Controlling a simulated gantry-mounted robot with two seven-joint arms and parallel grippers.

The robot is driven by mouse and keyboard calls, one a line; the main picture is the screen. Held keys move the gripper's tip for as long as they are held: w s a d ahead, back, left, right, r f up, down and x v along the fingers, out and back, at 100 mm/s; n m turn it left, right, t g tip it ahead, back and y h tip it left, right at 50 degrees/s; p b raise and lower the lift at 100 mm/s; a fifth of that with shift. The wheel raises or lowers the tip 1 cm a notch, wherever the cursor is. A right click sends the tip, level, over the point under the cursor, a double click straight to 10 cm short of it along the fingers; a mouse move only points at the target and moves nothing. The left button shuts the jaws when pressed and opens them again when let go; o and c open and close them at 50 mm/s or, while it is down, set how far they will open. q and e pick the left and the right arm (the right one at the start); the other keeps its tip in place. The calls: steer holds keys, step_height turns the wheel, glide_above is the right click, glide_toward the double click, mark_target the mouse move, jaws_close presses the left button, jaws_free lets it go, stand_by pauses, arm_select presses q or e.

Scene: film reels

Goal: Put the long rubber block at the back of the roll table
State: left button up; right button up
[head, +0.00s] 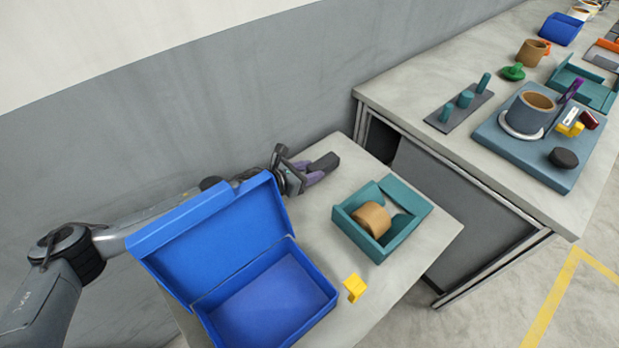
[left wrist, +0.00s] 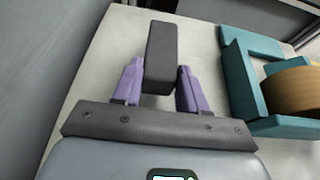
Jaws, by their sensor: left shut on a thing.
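The long rubber block (head: 325,162) is a dark grey bar at the back of the pale roll table (head: 318,225). My left gripper (head: 309,172) reaches in from the left behind the blue box and is shut on the block. In the left wrist view, the block (left wrist: 161,50) sits between the two purple fingers of my left gripper (left wrist: 159,77) and sticks out beyond them. I cannot tell whether the block touches the table top. My right gripper is not in view.
An open blue box (head: 325,292) with a raised lid stands at the table's left. A teal box (head: 377,250) holds a tan roll (head: 371,219). A small yellow piece (head: 354,287) lies in front. A longer bench (head: 430,145) with several items stands at right, beyond a gap.

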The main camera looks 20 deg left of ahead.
arm_select(q)
step_height(320, 180, down, 2)
steer(key=shift+d+f, duration=0.1)
steer(key=shift+f+b, duration=0.15)
steer(key=shift+b, duration=0.2)
steer(key=o, duration=1.1)
steer(key=shift+o, duration=0.2)
steer(key=shift+r, duration=0.2)
